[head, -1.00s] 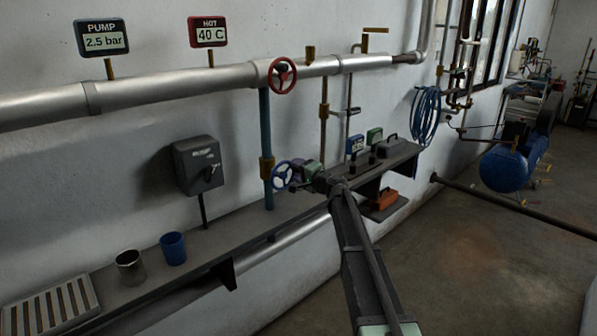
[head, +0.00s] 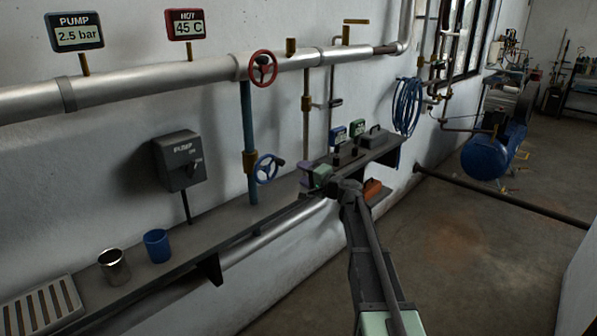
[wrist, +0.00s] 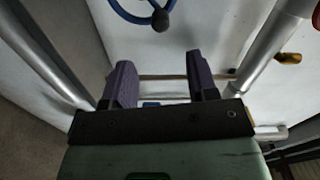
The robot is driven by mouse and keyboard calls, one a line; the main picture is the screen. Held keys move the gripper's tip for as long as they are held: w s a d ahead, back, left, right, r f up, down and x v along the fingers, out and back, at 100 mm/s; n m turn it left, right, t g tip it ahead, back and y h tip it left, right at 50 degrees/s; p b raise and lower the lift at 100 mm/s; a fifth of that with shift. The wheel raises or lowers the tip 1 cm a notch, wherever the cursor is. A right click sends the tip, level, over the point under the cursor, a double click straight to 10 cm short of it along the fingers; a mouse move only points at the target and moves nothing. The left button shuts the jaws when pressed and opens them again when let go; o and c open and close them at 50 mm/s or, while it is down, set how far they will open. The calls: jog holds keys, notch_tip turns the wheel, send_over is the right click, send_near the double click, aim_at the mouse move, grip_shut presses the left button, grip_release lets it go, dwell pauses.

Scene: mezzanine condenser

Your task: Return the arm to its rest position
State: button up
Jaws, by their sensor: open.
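My arm (head: 370,255) reaches up from the lower right of the head view toward the wall shelf. My gripper (head: 303,169) has a pale green body and purple fingers. It is to the right of the blue handwheel (head: 258,174), with a gap between them. In the wrist view the two fingers of my gripper (wrist: 161,75) stand apart with nothing between them. The blue handwheel (wrist: 128,12) with its dark knob shows at the top edge, beyond the fingertips. The red handwheel (head: 254,72) is on the silver pipe above.
The long dark shelf (head: 217,210) carries a metal cup (head: 113,268), a blue cup (head: 157,246) and a slatted rack. The pump box (head: 178,162) is on the wall. The gauge signs read 2.5 bar and 45 C (head: 185,24). The floor (head: 440,240) at right is largely open.

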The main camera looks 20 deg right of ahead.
jog(key=s+a+f+n+g+h+p, duration=0.1)
jog(key=s+a+f+n+g, duration=0.3)
jog(key=s, duration=0.5)
jog(key=s+a+f+n+g+h+p, duration=0.1)
jog(key=s+a+f+n+g, duration=0.25)
jog(key=s+f+g, duration=0.4)
jog(key=s+a+n+g+h+p, duration=0.1)
jog(key=s+g+h+p, duration=0.1)
jog(key=s, duration=0.8)
jog(key=s+a+r+n+g+h+p, duration=0.1)
jog(key=s+h, duration=0.4)
jog(key=s, duration=0.6)
jog(key=shift+s+a+r+g+p, duration=0.25)
jog(key=shift+g+p, duration=0.3)
jog(key=shift+p, duration=0.6)
jog(key=shift+n, duration=0.25)
dwell(2.9)
